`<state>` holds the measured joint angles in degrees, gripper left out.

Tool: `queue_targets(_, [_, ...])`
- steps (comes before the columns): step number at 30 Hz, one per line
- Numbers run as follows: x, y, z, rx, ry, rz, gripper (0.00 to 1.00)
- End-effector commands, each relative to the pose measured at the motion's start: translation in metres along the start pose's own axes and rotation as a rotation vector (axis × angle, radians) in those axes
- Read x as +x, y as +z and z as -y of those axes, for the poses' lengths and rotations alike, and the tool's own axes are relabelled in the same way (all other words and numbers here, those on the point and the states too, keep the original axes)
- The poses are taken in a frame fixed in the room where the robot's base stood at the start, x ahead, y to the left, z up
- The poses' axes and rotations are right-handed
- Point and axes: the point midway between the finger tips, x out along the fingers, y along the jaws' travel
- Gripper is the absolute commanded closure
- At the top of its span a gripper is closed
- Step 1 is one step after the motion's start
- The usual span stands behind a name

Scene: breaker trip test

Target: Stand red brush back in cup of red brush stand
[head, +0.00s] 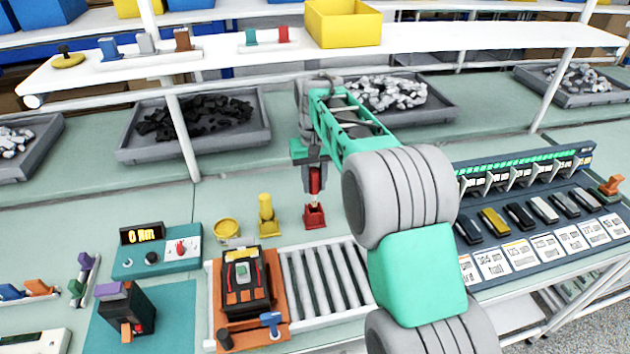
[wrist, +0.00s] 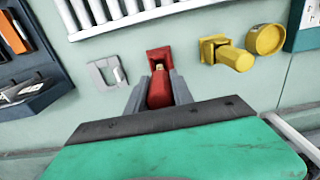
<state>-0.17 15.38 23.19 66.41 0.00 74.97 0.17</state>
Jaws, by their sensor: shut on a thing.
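The red brush (head: 315,181) is held upright between the fingers of my gripper (head: 314,178). In the wrist view the red brush (wrist: 160,91) sits between the two grey fingers of my gripper (wrist: 160,92). The red brush stand (head: 315,216) is on the bench directly below; in the wrist view the red brush stand (wrist: 160,58) shows just beyond the brush. The brush's lower end is at or just above the stand's cup. I cannot tell whether it is inside the cup.
A yellow stand with a yellow piece (head: 266,215) and a round yellow dish (head: 227,228) are to the left. A roller conveyor (head: 320,280) with an orange fixture (head: 250,300) lies in front. A breaker rack (head: 520,200) is at right. Trays (head: 195,125) stand behind.

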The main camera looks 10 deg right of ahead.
Motion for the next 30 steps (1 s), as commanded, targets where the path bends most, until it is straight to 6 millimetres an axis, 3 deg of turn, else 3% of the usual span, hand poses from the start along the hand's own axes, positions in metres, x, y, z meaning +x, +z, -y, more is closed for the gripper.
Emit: queue_targets(30, [0.021,0.0,0.0,0.0,0.0,0.0,1.0])
